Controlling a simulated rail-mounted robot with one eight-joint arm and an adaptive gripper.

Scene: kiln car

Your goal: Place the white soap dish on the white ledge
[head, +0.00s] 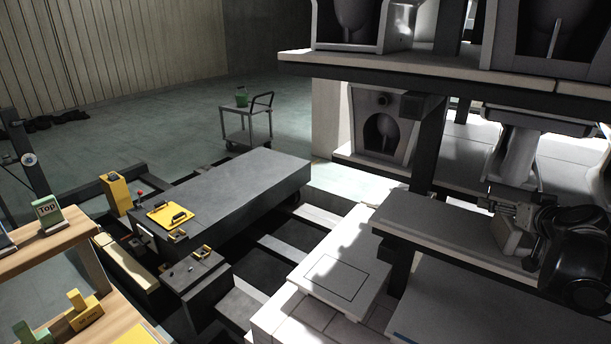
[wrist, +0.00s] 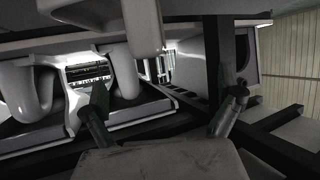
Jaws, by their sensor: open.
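The white ledge (head: 318,292) is a pale slab at the lower centre of the head view, with a thin dark rectangle outlined on its top. A small white block (head: 511,238), apparently the soap dish, is at the right end of a grey shelf, just below my gripper (head: 497,203). In the wrist view my gripper (wrist: 166,108) is open, its two dark fingers spread wide. A pale, rounded block (wrist: 160,162), apparently the same dish, lies low in that view between the finger bases. I cannot tell whether the fingers touch it.
The grey shelf (head: 440,220) stands right of the ledge, beside a dark post (head: 428,145). Upper shelves (head: 420,75) hold large white sanitary pieces. A dark bench (head: 235,190) with a yellow plate (head: 167,215) lies to the left. The outlined ledge top is clear.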

